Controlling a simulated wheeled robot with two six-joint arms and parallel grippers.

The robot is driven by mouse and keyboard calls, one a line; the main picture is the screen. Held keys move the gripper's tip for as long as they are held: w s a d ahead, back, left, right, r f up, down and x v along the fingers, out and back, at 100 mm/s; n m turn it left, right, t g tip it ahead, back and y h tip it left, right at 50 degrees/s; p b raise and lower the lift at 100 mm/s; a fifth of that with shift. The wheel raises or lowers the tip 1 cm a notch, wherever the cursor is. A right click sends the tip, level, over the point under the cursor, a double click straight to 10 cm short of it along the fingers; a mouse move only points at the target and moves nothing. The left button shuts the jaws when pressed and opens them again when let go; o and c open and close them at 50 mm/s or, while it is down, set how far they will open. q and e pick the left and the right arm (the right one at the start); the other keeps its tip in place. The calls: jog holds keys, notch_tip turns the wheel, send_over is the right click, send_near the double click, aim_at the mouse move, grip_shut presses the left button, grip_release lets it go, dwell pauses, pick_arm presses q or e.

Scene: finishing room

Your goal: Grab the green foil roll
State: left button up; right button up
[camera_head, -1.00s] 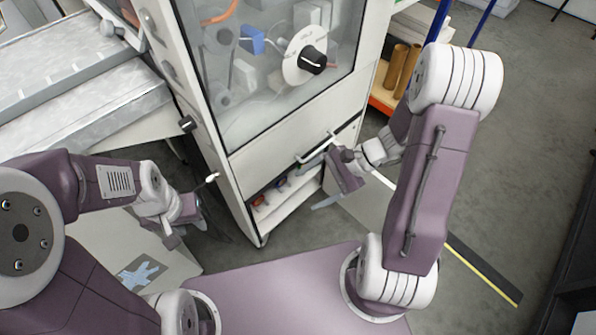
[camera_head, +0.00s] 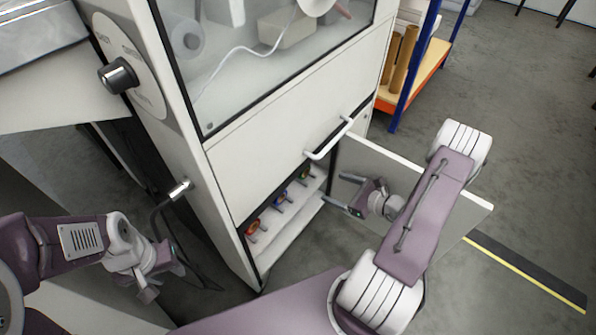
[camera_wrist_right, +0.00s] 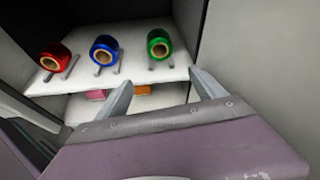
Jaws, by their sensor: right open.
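The green foil roll (camera_wrist_right: 159,43) lies on the upper white shelf in the right wrist view, at the right end of a row. In the head view it shows as a small green spot (camera_head: 305,174) deep in the cabinet's lower opening. My right gripper (camera_head: 333,191) is open and empty, its fingers pointing at the opening. In the right wrist view its fingertips (camera_wrist_right: 163,88) are apart, with the green roll beyond them and not touched. My left gripper (camera_head: 163,284) hangs left of the cabinet; its jaw opening is unclear.
A blue roll (camera_wrist_right: 104,49) and a red roll (camera_wrist_right: 54,58) lie left of the green one. Pink and orange items sit on a lower shelf (camera_wrist_right: 160,96). An open door panel (camera_head: 462,190) stands behind my right arm. A white handle (camera_head: 329,139) juts out above the opening.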

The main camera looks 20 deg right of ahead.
jog(key=b, duration=0.3)
send_near(306, 171)
jog(key=x, duration=0.4)
jog(key=shift+w+a+f, duration=0.1)
jog(key=shift+a+f, duration=0.05)
jog(key=shift+f, duration=0.15)
jog(key=shift+w+a+r, duration=0.1)
jog(key=shift+w+r, duration=0.05)
jog(key=shift+w, duration=0.15)
jog(key=b+x, duration=0.3)
jog(key=x, duration=0.2)
jog(key=shift+a, duration=0.1)
jog(key=shift+w+a, duration=0.15)
jog(key=shift+w, duration=0.25)
jog(key=c, duration=1.5)
